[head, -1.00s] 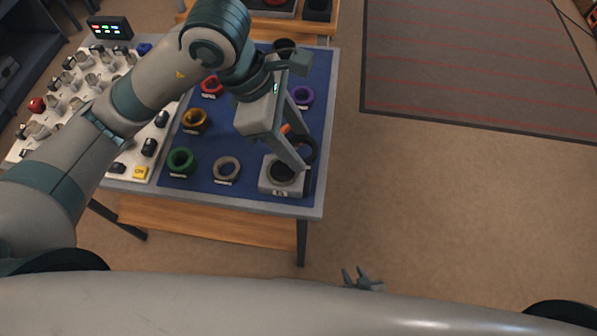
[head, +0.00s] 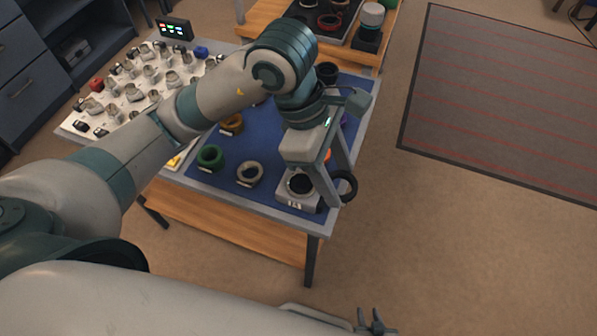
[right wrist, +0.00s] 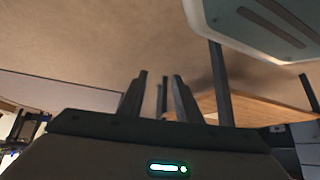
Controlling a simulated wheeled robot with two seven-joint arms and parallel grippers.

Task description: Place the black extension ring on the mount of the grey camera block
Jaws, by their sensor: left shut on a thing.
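The black extension ring (head: 352,187) is in the fingers of my left gripper (head: 338,186), tilted, over the table's right edge in the head view. My left gripper is shut on it, and a finger hides part of it. The grey camera block (head: 290,198) sits at the mat's near right corner. Its round dark mount (head: 300,183) faces up, just left of the ring and apart from it in the picture; a finger covers its right side. My right gripper (head: 371,318) is open and empty, low beyond the table's near side. Its fingers also show in the right wrist view (right wrist: 161,95).
The blue mat (head: 225,180) holds a green ring (head: 210,157), a tan ring (head: 250,174) and a brown-orange ring (head: 231,125). A white board (head: 120,105) with several small parts lies left. A dark cup (head: 327,72) stands at the back. Open floor lies right of the table.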

